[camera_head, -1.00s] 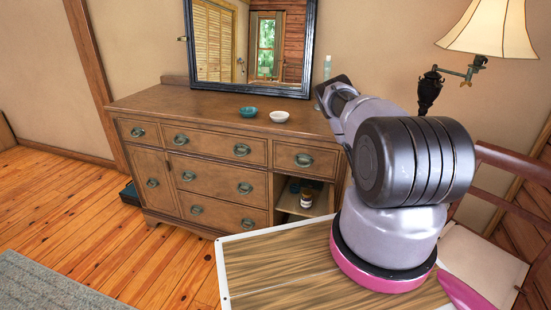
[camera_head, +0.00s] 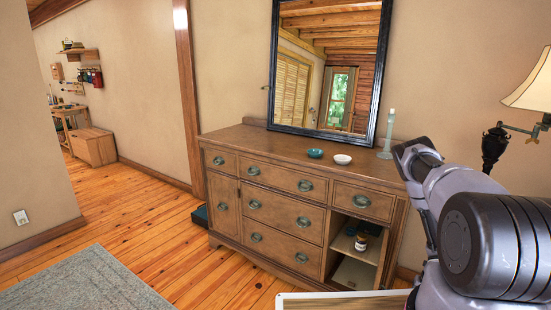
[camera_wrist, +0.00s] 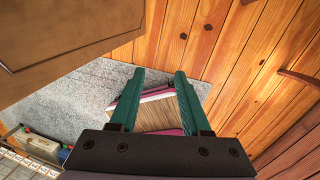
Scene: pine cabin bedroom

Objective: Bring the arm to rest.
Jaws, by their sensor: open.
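My arm shows at the right of the head view, bent, with its dark end near the right end of the dresser top. The fingers of my gripper are not clear in that view. In the wrist view my gripper (camera_wrist: 154,95) has two green fingers, spread apart, with nothing held between them. Beyond the fingers lie part of a wood-topped board with a pink edge, a grey rug (camera_wrist: 75,97) and plank floor (camera_wrist: 200,40).
A wooden dresser (camera_head: 275,200) stands ahead. It bears a teal bowl (camera_head: 315,153), a white bowl (camera_head: 342,159), a candlestick (camera_head: 387,140) and a mirror (camera_head: 325,65). A jar (camera_head: 361,241) sits in its open compartment. A lamp (camera_head: 530,90) stands at right.

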